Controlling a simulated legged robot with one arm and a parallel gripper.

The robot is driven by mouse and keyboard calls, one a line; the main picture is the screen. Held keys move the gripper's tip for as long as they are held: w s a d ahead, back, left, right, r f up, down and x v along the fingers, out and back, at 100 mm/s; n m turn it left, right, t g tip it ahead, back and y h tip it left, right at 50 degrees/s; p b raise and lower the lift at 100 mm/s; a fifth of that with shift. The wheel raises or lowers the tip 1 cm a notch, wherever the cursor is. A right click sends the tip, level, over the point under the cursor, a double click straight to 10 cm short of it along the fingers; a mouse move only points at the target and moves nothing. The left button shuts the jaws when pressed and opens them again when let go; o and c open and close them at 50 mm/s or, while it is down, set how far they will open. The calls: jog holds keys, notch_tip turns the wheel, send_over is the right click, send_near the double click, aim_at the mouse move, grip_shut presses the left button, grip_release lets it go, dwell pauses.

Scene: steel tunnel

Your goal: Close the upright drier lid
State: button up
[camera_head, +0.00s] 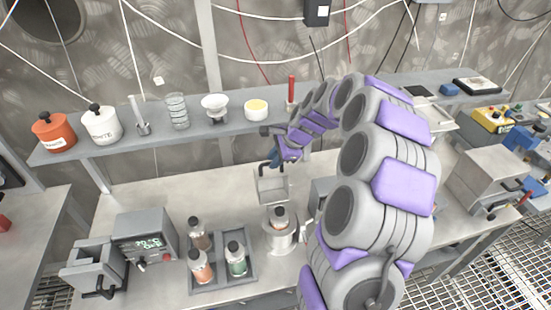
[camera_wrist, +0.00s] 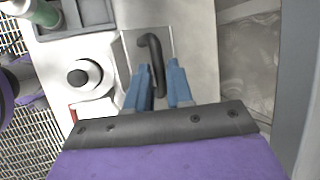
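The upright drier (camera_head: 281,241) is a pale round unit on the bench, with a black-capped bottle (camera_head: 279,216) standing in its top. Its square grey lid (camera_head: 272,190) stands raised behind the bottle. In the wrist view, the lid (camera_wrist: 132,45) carries a curved black handle (camera_wrist: 155,55), and the drier (camera_wrist: 88,101) lies to its left. My gripper (camera_wrist: 160,72) has two blue fingers, apart, with the handle's lower part between them; whether they touch it I cannot tell. In the head view my gripper (camera_head: 271,160) is just above the raised lid.
A grey rack (camera_head: 223,276) with several bottles stands left of the drier. A device with a display (camera_head: 146,241) is farther left. A shelf (camera_head: 185,137) with pots and glassware runs behind. A grey box machine (camera_head: 487,178) stands at right. Bare bench lies left of the lid.

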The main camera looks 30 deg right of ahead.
jog(key=shift+a, duration=0.2)
grip_shut()
jog(key=shift+s+d, duration=0.1)
